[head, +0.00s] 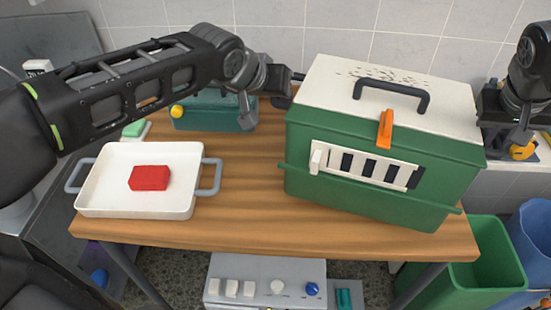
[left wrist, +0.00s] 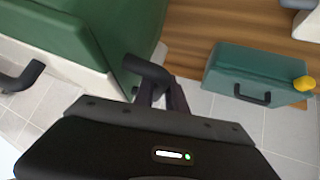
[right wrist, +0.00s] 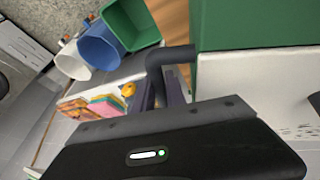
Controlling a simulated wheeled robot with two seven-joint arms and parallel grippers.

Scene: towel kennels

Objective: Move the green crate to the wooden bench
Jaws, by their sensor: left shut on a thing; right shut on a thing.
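The green crate (head: 370,170) has a white lid with a dark handle, an orange latch and a white barred front. It is upright over the right half of the wooden bench (head: 240,225); I cannot tell whether its base touches the wood. My left gripper (head: 290,85) is at the crate's left side, shut on a dark side handle, which shows in the left wrist view (left wrist: 148,72). My right gripper (head: 490,100), partly hidden behind the crate, is shut on the other side handle (right wrist: 165,60) in the right wrist view.
A white tray (head: 105,190) with a red block (head: 149,177) sits on the bench's left. A teal box (head: 215,112) stands at the back under my left arm. Green (head: 490,265) and blue (head: 533,245) bins stand at the lower right. A tiled wall is behind.

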